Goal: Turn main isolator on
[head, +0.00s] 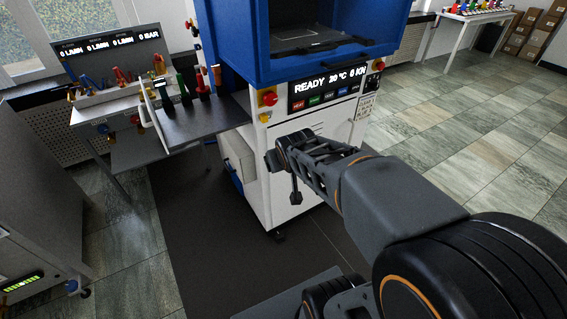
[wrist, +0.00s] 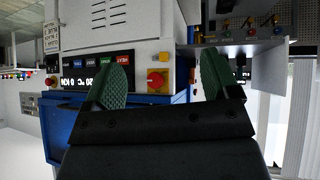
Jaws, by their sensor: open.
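A red rotary knob on a yellow plate (head: 268,98) is on the white front of the press, left of its display. It also shows in the upside-down wrist view (wrist: 155,80), between my two fingers in the picture and beyond them. Its pointer direction is too small to read for sure. A second red control (head: 379,65) sits right of the display; I cannot tell which one is labelled as the main isolator. My gripper (wrist: 165,75) is open and empty, its green-padded fingers apart. In the head view my gripper is in front of the press, below the display.
The display (head: 330,86) reads READY 20 °C 0 KN, with coloured buttons below. A grey shelf (head: 185,132) with coloured-handled tools juts out left of the press. A bench (head: 85,108) with gauges stands farther left. Tiled floor at the right is clear.

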